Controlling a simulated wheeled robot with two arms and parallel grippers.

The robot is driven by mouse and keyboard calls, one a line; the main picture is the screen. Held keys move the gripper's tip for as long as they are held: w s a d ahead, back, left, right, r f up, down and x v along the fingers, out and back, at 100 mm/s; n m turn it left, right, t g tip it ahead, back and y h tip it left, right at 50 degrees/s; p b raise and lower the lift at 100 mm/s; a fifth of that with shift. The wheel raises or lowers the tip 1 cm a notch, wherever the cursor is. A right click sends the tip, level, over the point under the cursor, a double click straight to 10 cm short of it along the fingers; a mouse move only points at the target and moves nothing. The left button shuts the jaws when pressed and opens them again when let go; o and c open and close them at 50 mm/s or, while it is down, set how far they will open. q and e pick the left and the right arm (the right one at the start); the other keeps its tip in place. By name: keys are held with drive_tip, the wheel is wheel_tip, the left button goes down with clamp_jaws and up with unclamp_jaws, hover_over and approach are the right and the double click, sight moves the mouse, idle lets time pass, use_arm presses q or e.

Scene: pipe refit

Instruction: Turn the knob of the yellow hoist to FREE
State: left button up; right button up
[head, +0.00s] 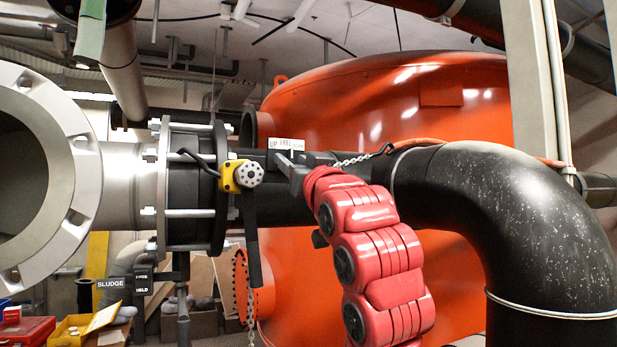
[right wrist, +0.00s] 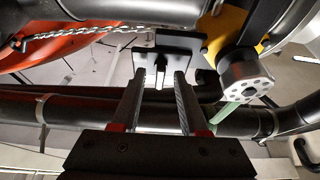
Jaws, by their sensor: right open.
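The yellow hoist (head: 229,180) hangs beside the black flange in the middle of the head view. A round grey part with holes (head: 250,174) sits on its face; it also shows in the right wrist view (right wrist: 245,82), right of my fingers, with yellow body (right wrist: 232,28) behind. My right gripper (head: 283,168), on the red arm, is right of the hoist and apart from it. In the wrist view its fingers (right wrist: 157,82) are open, with a black slotted plate (right wrist: 165,45) beyond the tips. I cannot tell whether this plate is the knob. My left gripper is not in view.
A chain (head: 352,160) runs behind my arm to an orange strap on the black pipe (head: 505,195). The orange tank (head: 400,110) fills the back. A black lever or strap (head: 252,240) hangs below the hoist. A FREE/HOLD plate (head: 142,278) stands lower left, beside a SLUDGE sign (head: 111,283).

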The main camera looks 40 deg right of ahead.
drive_tip(key=b+v, duration=0.5)
drive_tip(key=v, duration=1.1)
drive_tip(key=shift+s+a+f, duration=0.2)
drive_tip(key=shift+s+f, duration=0.1)
drive_tip(key=shift+w+d, duration=0.1)
